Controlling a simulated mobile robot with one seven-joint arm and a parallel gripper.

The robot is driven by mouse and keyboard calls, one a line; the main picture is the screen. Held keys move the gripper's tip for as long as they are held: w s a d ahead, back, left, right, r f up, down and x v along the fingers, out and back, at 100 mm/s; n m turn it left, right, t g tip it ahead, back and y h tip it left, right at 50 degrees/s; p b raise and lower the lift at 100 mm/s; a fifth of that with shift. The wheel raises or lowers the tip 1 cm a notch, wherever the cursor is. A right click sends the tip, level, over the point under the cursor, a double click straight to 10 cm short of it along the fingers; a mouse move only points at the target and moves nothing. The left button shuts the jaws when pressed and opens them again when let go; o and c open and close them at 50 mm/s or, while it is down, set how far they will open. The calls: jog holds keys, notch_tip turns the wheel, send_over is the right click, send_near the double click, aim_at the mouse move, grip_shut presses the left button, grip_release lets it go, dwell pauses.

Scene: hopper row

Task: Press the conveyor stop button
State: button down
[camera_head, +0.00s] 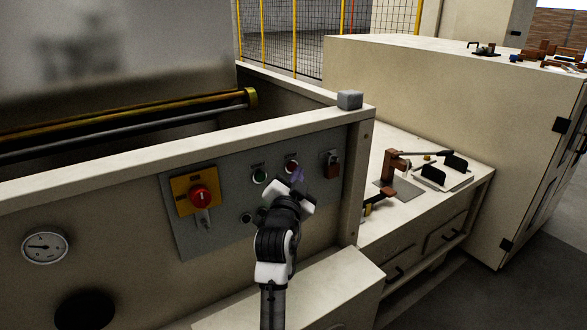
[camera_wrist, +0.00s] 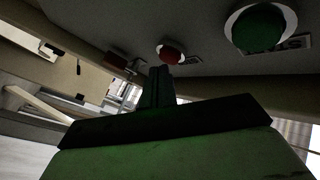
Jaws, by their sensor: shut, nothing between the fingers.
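A grey control panel (camera_head: 228,213) on the machine's front carries a small red button (camera_head: 292,166) and a green button (camera_head: 260,175) to its left. My gripper (camera_head: 298,177) is shut and empty, with its tips just below the red button. In the wrist view the red button (camera_wrist: 171,52) sits in a pale ring right beyond the shut fingers (camera_wrist: 160,72). The green button (camera_wrist: 259,28) is to the right there. I cannot tell whether the fingertips touch the red button.
A red rotary switch (camera_head: 200,197) on a yellow plate is left on the panel. A reddish-brown block (camera_head: 332,164) is at its right end. A small dark knob (camera_head: 247,218) is beside my wrist. A side bench (camera_head: 468,178) with a clamp stands right.

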jog(key=shift+s+d, duration=0.25)
jog(key=shift+s, duration=0.15)
jog(key=s+d, duration=0.1)
jog(key=s, duration=0.1)
jog(key=s+d, duration=0.2)
dwell(0.4)
jog(key=c, duration=2.1)
grip_release()
jog(key=shift+c, duration=0.2)
